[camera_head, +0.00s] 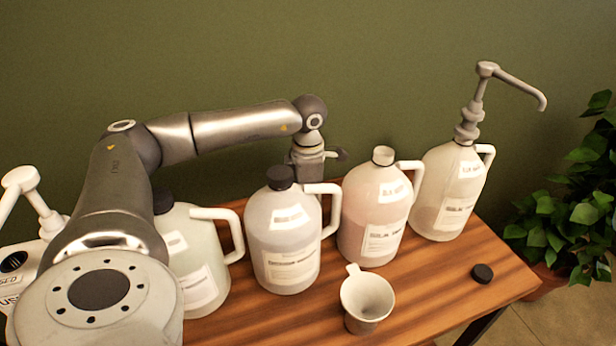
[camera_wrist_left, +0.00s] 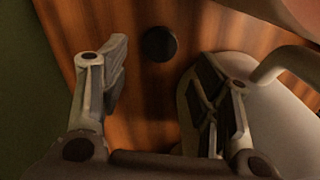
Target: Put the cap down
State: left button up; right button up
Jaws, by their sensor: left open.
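My left gripper (camera_head: 318,165) is behind the row of jugs, partly hidden by the second jug in the head view. In the left wrist view the left gripper (camera_wrist_left: 160,95) is open, with its two fingers apart and nothing between them. A round black cap (camera_wrist_left: 159,43) lies on the wooden table beyond the fingertips, apart from both fingers. Another black cap (camera_head: 482,273) lies on the table's front right; I cannot tell whether both views show the same cap. The pink jug (camera_head: 370,210) has an open, uncapped neck. My right gripper is not in view.
A capped jug (camera_head: 283,240) stands left of the pink jug; a jug with a pump (camera_head: 450,185) stands at the right. A white measuring cup (camera_head: 366,300) stands in front. A jug (camera_wrist_left: 270,120) is close beside the right finger. The table's front right (camera_head: 430,290) has free room.

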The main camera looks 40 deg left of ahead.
pick_arm(q)
notch_tip(320, 180, up, 6)
dwell(0.7)
